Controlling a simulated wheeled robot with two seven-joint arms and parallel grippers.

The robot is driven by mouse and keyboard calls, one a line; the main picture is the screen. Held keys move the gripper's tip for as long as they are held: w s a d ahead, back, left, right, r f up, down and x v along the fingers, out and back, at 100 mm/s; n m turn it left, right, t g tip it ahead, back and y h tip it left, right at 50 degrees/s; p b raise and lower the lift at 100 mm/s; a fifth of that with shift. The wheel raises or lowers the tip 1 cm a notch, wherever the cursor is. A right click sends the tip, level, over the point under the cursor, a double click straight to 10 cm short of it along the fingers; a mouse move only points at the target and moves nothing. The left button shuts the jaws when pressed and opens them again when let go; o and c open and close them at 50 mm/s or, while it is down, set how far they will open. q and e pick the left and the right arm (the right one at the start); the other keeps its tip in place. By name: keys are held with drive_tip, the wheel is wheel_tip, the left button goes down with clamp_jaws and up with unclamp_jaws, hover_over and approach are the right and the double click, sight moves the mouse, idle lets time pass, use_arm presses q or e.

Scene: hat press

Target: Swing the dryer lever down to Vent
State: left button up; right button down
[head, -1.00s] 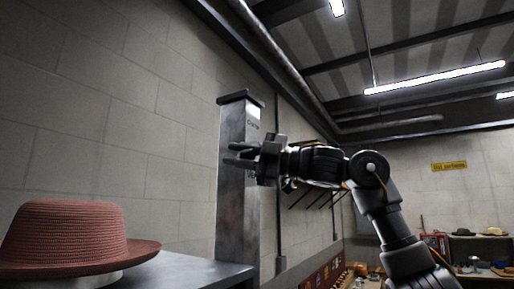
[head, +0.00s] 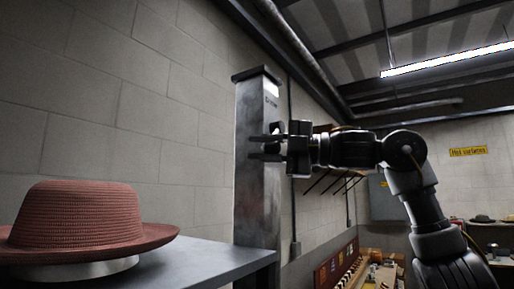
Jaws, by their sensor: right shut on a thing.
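The dryer post (head: 256,205) is a tall grey metal column by the block wall, with a small bright panel and dark lettering near its top. My right gripper (head: 262,147) reaches in from the right and lies across the post's upper half, below the lettering. Its fingers point left and are shut on the dryer lever, which is mostly hidden by the fingers and gripper body. The lower label is not readable now. My left gripper is not in view.
A reddish woven hat (head: 78,218) sits on a pale round base on the grey metal table (head: 190,262) at the lower left. A wall rack (head: 335,182) is behind my right arm. A yellow sign (head: 468,151) hangs on the far wall.

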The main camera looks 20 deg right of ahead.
drive_tip(key=shift+f, duration=0.1)
drive_tip(key=c, duration=1.3)
unclamp_jaws()
drive_tip(key=shift+o, duration=0.6)
drive_tip(key=shift+s+d, duration=0.1)
drive_tip(key=shift+s+d, duration=0.15)
drive_tip(key=shift+d, duration=0.05)
drive_tip(key=r+b+v, duration=0.1)
drive_tip(key=b+v, duration=0.2)
drive_tip(key=v, duration=0.7)
drive_tip(key=shift+s+f, duration=0.2)
drive_tip(key=shift+f, duration=0.25)
drive_tip(key=shift+d, duration=0.15)
